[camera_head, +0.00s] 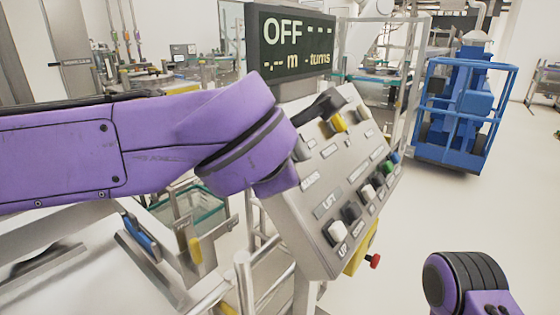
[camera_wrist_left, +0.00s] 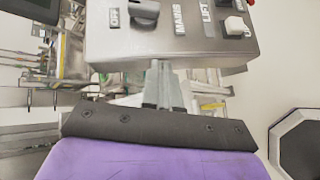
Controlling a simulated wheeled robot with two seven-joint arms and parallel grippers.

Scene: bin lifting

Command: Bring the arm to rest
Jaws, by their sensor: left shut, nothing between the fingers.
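My left arm (camera_head: 150,145) is purple and reaches in from the left, its wrist end in front of the left side of the tilted grey control panel (camera_head: 325,245). In the left wrist view my left gripper (camera_wrist_left: 163,85) is shut and empty, its fingers pointing towards the edge of the panel (camera_wrist_left: 180,48). Whether the fingertips touch it I cannot tell. In the head view the wrist hides most of the gripper. A purple and black part of my right arm (camera_head: 465,285) shows at the bottom right; its gripper is out of the picture.
The panel carries a dark rotary knob (camera_wrist_left: 143,12), a white UP button (camera_head: 338,232) and a red knob (camera_head: 374,261) low on its right. A display (camera_head: 290,42) reading OFF stands above. A blue caged machine (camera_head: 465,100) stands at the back right. The floor to the right is clear.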

